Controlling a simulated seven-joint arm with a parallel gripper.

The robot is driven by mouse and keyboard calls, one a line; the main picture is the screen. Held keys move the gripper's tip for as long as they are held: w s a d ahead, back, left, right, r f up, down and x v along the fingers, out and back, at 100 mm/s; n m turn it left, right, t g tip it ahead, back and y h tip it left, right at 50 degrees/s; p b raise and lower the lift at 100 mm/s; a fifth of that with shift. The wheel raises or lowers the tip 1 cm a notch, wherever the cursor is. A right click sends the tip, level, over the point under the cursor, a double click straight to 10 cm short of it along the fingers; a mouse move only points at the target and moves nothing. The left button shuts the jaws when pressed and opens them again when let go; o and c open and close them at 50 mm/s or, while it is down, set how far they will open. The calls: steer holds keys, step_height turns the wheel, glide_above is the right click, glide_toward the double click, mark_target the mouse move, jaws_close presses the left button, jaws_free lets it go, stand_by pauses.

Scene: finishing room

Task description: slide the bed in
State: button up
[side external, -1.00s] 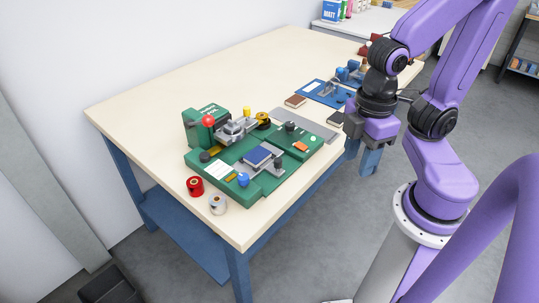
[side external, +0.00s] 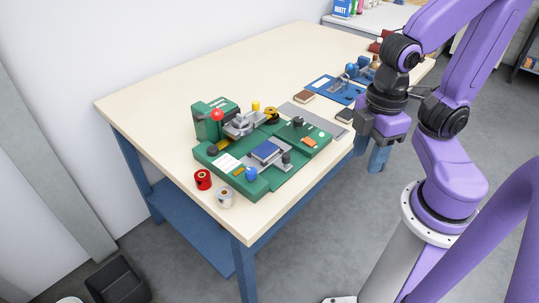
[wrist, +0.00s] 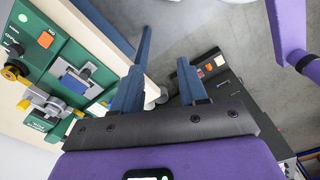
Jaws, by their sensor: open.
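The green machine (side external: 225,175) sits near the table's front edge in the side view, with a grey sliding bed (side external: 280,166) on its front part. A dark blue book-like block (side external: 265,151) lies on the bed. A blue knob (side external: 251,174) is at the bed's front left. The machine also shows at the left of the wrist view (wrist: 75,52), partly cut off. My gripper (side external: 378,163) hangs to the right of the machine, beyond the table's front edge, touching nothing. In the wrist view its two blue fingers (wrist: 160,84) are apart with nothing between them.
Red (side external: 202,180) and white (side external: 226,197) rolls stand left of the machine. The table's (side external: 165,105) back left is clear.

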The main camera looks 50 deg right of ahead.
steer(key=shift+o, duration=0.8)
steer(key=r+m, duration=0.2)
steer(key=m, duration=0.2)
glide_above(286, 155)
step_height(286, 155, down, 18)
steer(key=shift+r, duration=0.1)
steer(key=shift+c, duration=0.4)
jaws_close()
